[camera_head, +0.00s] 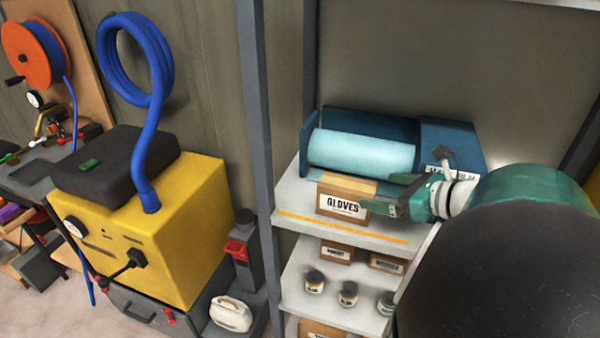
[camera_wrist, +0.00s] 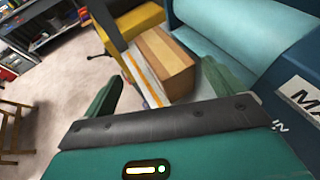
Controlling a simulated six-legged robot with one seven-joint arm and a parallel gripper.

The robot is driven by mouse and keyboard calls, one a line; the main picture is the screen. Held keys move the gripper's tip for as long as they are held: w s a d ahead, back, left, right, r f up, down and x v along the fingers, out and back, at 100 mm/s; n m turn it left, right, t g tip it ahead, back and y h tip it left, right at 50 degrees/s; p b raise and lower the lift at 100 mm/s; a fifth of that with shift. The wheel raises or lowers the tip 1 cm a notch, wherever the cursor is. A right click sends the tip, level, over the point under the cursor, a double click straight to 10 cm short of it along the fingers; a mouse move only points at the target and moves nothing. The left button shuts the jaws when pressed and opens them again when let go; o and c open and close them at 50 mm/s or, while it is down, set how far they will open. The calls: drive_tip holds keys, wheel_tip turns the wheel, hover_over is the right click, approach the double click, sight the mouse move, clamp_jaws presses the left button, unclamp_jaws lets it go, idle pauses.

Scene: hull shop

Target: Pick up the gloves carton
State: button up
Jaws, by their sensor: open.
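The gloves carton (camera_head: 343,201) is a small brown cardboard box with a white "GLOVES" label. It sits on the upper shelf (camera_head: 295,213), near the front edge with the orange stripe. My gripper (camera_head: 390,195) is at the right of the carton in the head view, its green fingers apart and pointing toward it. In the wrist view the carton (camera_wrist: 165,62) lies beyond and between my open fingers (camera_wrist: 165,95), nearer the right one. Nothing is held. The carton's far side is hidden.
A blue dispenser with a pale teal roll (camera_head: 362,152) stands right behind the carton. Lower shelves hold small cartons (camera_head: 337,252) and jars (camera_head: 348,293). A grey shelf post (camera_head: 257,130) and a yellow machine (camera_head: 165,240) are to the left.

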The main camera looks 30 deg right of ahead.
sight(352, 186)
drive_tip(key=x, duration=0.8)
drive_tip(key=shift+w+d, duration=0.1)
drive_tip(key=shift+w, duration=0.05)
drive_tip(key=shift+f, duration=0.1)
drive_tip(key=c, duration=1.8)
